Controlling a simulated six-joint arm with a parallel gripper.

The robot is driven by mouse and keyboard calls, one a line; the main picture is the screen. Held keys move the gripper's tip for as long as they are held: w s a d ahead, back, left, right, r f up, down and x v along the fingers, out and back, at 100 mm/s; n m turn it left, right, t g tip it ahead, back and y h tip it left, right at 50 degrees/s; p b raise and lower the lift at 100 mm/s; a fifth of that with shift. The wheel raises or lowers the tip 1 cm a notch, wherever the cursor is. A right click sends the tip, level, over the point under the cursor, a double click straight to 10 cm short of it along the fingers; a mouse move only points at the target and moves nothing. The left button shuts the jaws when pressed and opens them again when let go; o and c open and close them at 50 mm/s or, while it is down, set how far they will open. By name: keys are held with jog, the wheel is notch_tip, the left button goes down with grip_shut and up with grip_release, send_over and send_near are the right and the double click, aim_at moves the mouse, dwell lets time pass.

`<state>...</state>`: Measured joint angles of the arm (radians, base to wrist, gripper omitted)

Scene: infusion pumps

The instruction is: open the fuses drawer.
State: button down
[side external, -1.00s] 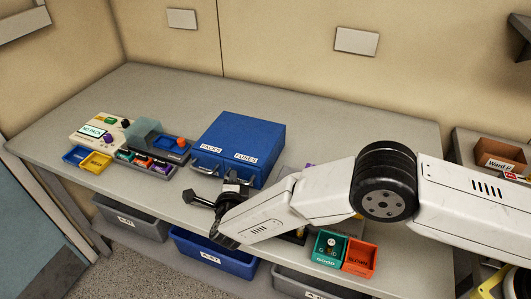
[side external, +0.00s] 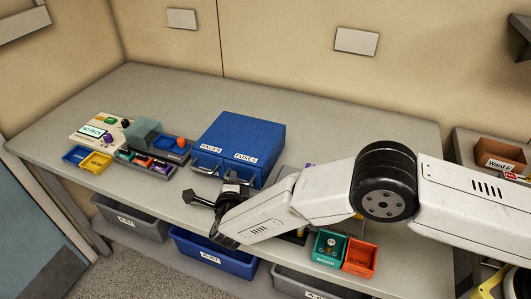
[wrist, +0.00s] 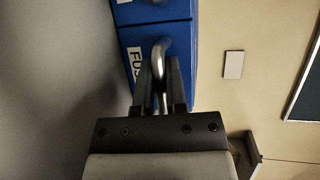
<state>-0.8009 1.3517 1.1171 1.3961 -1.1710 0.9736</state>
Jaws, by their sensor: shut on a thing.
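The blue cabinet (side external: 240,135) stands on the bench with two drawers side by side, labelled PACKS and FUSES. The fuses drawer (side external: 240,172) is the right one, and its front also shows in the wrist view (wrist: 179,62). It looks flush with the cabinet. My gripper (side external: 228,190) is in front of it. In the wrist view my gripper (wrist: 160,82) has its fingers on either side of the metal handle (wrist: 161,48) and is shut on it. The side view hides most of this handle behind the gripper. The packs drawer handle (side external: 205,171) is free to the left.
A pump device (side external: 100,132), blue and yellow trays and a grey station (side external: 158,145) stand left of the cabinet. Green (side external: 328,247) and orange (side external: 359,257) bins sit at the front right, beneath my arm. Bench space behind the cabinet is clear.

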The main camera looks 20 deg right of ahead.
jog(key=shift+s+a, duration=0.1)
dwell(0.3)
jog(key=s+a, duration=1)
jog(key=shift+a, duration=0.15)
jog(key=c, duration=0.7)
grip_release()
jog(key=shift+o, duration=0.2)
jog(key=shift+s, duration=0.1)
notch_tip(320, 180, up, 8)
jog(key=s+a, duration=0.1)
jog(key=s, duration=0.1)
jog(key=shift+s+f, duration=0.15)
jog(key=shift+s, duration=0.15)
